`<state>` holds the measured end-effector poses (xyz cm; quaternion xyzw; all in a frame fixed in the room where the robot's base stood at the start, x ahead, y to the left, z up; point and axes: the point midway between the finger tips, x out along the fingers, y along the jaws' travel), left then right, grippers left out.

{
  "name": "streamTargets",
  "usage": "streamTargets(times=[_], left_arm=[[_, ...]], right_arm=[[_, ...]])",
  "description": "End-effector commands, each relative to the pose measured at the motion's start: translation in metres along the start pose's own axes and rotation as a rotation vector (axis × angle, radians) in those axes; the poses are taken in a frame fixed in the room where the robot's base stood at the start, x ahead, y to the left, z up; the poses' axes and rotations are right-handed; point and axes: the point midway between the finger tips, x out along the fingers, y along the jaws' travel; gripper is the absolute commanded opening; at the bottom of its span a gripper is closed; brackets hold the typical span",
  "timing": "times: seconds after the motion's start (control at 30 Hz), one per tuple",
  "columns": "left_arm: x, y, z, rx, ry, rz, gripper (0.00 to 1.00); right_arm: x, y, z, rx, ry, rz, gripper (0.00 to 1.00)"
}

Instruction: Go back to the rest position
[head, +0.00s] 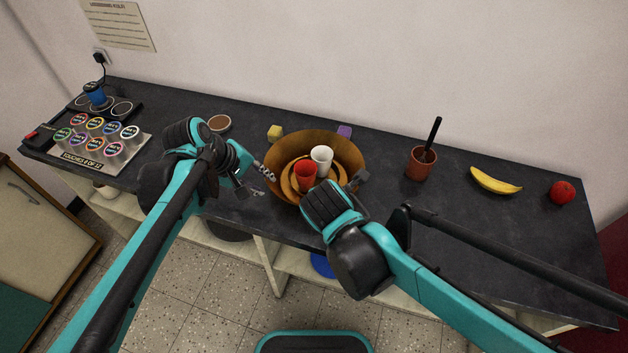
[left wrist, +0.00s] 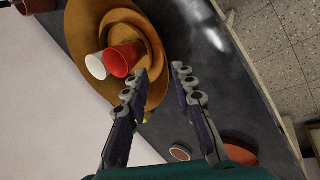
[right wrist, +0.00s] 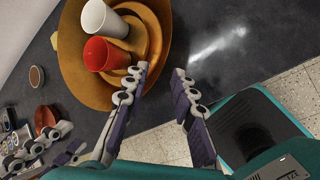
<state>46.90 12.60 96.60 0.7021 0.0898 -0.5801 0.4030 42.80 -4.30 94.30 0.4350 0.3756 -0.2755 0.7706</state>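My left gripper (head: 263,180) is open and empty at the left side of a wide wooden bowl (head: 340,147). It also shows open in the left wrist view (left wrist: 160,72). My right gripper (right wrist: 160,72) is open with nothing between its fingers, near the bowl's front right rim. In the head view my right arm partly hides it. A red cup (head: 306,174) and a white cup (head: 322,158) are in the bowl. Both grippers are apart from the cups.
A yellow block (head: 275,132) and a purple block (head: 344,131) are behind the bowl. A terracotta pot (head: 420,164), a banana (head: 495,181) and an apple (head: 562,193) stand right. An orange-red dish (right wrist: 46,117) lies near my left gripper.

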Motion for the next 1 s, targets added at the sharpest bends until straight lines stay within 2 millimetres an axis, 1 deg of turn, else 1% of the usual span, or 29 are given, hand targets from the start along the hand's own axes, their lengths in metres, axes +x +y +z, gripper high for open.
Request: streamTargets(times=[0.13,0.57,0.67,0.77,0.87,0.9,0.97,1.0], left_arm=[[0.0,0.0,0.0,0.0,0.0,0.0,0.26],[0.0,0.0,0.0,0.0,0.0,0.0,0.26],[-0.002,-0.002,0.002,0.014,0.008,-0.003,0.26],[-0.009,-0.012,0.009,0.084,0.048,-0.015,0.26],[-0.019,-0.032,0.022,0.221,0.122,-0.043,0.26],[-0.024,-0.041,0.027,0.29,0.156,-0.058,0.26],[-0.029,-0.055,0.034,0.394,0.209,-0.083,0.26],[-0.033,-0.065,0.038,0.463,0.242,-0.102,0.26]], right_arm=[[-0.004,0.0,0.0,0.0,0.0,0.0,0.26],[-0.004,0.0,0.0,0.0,0.0,0.0,0.26],[-0.004,-0.003,0.004,0.038,0.002,-0.003,0.26],[-0.007,-0.015,0.019,0.223,0.013,-0.013,0.26],[-0.012,-0.038,0.042,0.573,0.032,-0.027,0.26],[-0.015,-0.048,0.051,0.743,0.04,-0.032,0.26],[-0.02,-0.063,0.064,1.001,0.051,-0.039,0.26],[-0.023,-0.073,0.07,1.169,0.06,-0.041,0.26]])
